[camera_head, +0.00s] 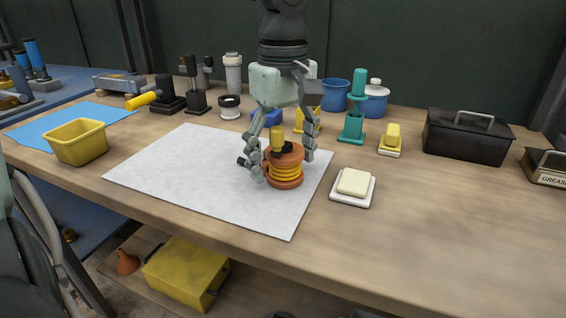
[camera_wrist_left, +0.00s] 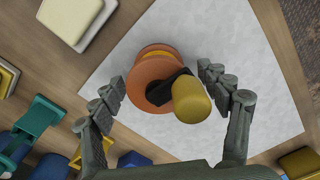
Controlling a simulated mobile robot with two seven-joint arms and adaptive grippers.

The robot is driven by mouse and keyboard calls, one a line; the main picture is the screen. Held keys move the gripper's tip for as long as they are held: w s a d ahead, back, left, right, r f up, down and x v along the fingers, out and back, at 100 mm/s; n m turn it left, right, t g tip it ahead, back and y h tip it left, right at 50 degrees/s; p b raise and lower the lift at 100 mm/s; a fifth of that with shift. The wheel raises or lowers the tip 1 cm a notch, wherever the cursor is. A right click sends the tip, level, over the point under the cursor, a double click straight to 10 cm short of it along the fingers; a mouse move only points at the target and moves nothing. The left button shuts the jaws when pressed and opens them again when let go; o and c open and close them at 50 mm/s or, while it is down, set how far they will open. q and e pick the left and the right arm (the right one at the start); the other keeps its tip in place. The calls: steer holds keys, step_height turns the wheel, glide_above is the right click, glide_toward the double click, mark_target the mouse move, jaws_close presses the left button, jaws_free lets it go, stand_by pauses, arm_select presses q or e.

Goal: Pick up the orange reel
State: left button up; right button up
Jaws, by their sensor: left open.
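The orange reel (camera_head: 285,183) stands upright near the right edge of a white sheet (camera_head: 215,180). It has yellow winding around its middle, and a black piece with a yellow knob (camera_head: 277,138) on top. My left gripper (camera_head: 283,165) comes down over it, open, with fingers on both sides of the reel. In the left wrist view the reel (camera_wrist_left: 150,72) lies between the spread fingers of the gripper (camera_wrist_left: 162,80), and the yellow knob hides part of it. I cannot tell whether the fingers touch it. My right gripper is not in view.
A soap-like block on a white dish (camera_head: 352,190) is close on the right. Behind are a teal stand (camera_head: 353,120), a yellow brush-like item (camera_head: 391,138) and blue containers (camera_head: 375,103). A yellow bin (camera_head: 78,142) is at left, a black toolbox (camera_head: 467,137) at right. The front right table is clear.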

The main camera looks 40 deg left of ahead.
arm_select(q)
steer(key=shift+f, duration=0.15)
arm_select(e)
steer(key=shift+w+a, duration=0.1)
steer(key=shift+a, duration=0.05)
arm_select(q)
steer(key=shift+c, duration=1.1)
steer(key=c, duration=1.2)
steer(key=shift+o, duration=0.2)
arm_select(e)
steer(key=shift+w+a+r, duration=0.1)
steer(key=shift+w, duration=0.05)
